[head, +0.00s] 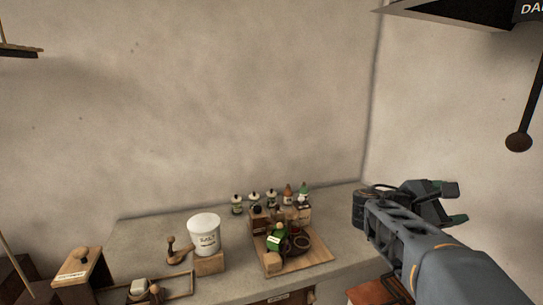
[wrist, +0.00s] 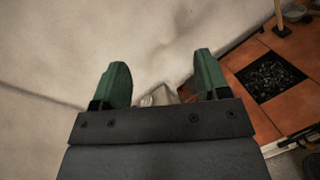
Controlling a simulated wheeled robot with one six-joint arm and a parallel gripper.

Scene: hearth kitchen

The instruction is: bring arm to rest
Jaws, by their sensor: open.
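My gripper (head: 455,204) is at the right of the head view, raised in front of the right-hand wall and over the right end of the counter. In the wrist view my gripper (wrist: 157,85) shows two green fingers spread apart, with nothing held between them. A small pale shape shows beyond the fingers, too hidden to name. My arm reaches in from the lower right of the head view.
The grey counter (head: 145,232) bears a white canister (head: 204,234), a wooden board (head: 315,257) with a green item (head: 277,238), and several small bottles (head: 255,198) behind. A dark hood (head: 455,12) hangs upper right. The wrist view shows a tiled floor (wrist: 258,118) with a dark grate (wrist: 270,78).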

